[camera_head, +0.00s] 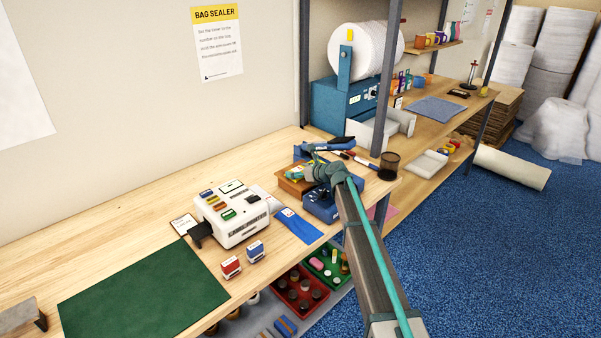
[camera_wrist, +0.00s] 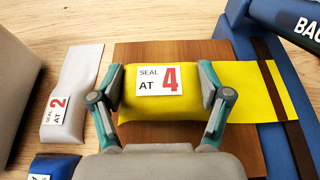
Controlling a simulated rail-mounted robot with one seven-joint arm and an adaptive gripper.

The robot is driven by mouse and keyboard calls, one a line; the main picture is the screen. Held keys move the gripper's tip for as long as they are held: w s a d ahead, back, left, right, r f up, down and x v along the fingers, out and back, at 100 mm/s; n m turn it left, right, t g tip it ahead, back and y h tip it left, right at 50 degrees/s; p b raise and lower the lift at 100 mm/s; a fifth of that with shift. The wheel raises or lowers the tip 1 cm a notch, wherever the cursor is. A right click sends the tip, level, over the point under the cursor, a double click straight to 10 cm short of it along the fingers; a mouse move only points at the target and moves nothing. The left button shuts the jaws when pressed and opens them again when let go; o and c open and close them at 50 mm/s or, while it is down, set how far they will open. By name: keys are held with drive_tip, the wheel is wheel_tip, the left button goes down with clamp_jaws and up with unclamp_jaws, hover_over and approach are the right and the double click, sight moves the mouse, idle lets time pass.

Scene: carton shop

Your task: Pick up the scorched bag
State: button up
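The yellow bag, marked "SEAL AT 4" (camera_wrist: 140,106), lies on a wooden plate (camera_wrist: 150,53); its flat end reaches right onto the blue sealer (camera_wrist: 236,42). A dark brown band crosses that flat end, and I cannot tell whether it is a scorch. My gripper (camera_wrist: 164,84) is above the bag with its fingers wide apart, one at each side of the padded part, very close to it; contact is unclear. In the head view my gripper (camera_head: 308,174) is over the sealer (camera_head: 318,209) and hides most of the yellow bag (camera_head: 292,171).
A grey bag marked "SEAL AT 2" (camera_wrist: 73,82) and a blue bag (camera_head: 300,227) lie left of the plate. A white device (camera_head: 236,228) and two stamps (camera_head: 231,267) stand further left. A black mesh cup (camera_head: 389,166) and rack post (camera_head: 390,85) stand close behind.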

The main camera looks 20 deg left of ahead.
drive_tip(key=shift+c, duration=1.3)
drive_tip(key=shift+r, duration=0.1)
